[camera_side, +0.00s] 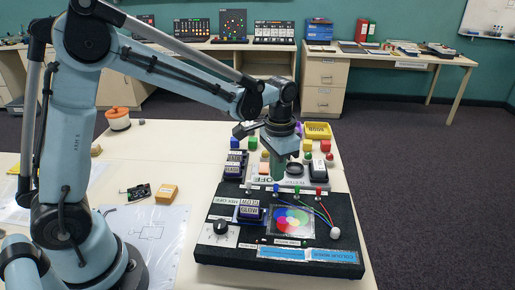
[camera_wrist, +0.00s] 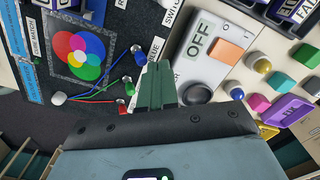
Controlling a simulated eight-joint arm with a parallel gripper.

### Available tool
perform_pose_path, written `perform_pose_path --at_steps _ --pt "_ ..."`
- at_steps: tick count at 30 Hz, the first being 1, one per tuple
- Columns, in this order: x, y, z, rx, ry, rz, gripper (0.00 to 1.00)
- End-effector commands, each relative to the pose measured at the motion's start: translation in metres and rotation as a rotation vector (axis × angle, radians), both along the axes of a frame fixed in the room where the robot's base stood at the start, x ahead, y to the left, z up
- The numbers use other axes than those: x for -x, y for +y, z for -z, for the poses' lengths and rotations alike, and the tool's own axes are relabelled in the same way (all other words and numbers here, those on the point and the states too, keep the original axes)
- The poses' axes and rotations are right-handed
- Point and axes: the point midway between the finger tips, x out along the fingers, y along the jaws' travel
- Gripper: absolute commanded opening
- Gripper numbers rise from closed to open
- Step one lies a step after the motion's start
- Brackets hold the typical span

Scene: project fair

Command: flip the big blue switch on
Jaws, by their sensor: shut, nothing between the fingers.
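My gripper (camera_side: 277,178) has green fingers, shut and empty, pointing down above the board's back edge. In the wrist view the fingertips (camera_wrist: 157,66) are close to a light grey panel (camera_wrist: 205,70) marked OFF and a blue-capped lever (camera_wrist: 137,48). In the side view the blue-capped lever (camera_side: 276,187) stands upright in a row of levers on the black board (camera_side: 215,254). A dark blue labelled switch box (camera_side: 250,213) sits on the board, and another (camera_side: 235,165) is behind it. I cannot tell which is the big blue switch, or any contact.
A red lever (camera_side: 318,190) and a green lever (camera_side: 297,190) stand nearby, with wires to a white ball (camera_side: 335,232). A dial (camera_side: 220,227) is at the board's left. Coloured blocks and a yellow tray (camera_side: 318,130) crowd the table behind.

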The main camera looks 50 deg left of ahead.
Motion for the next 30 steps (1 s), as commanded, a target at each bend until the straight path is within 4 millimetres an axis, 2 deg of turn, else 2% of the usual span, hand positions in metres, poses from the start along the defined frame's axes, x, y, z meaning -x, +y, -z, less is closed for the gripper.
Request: perform_pose_path --at_steps 30 --pt "0.000 0.000 0.027 0.000 0.000 0.000 0.00"
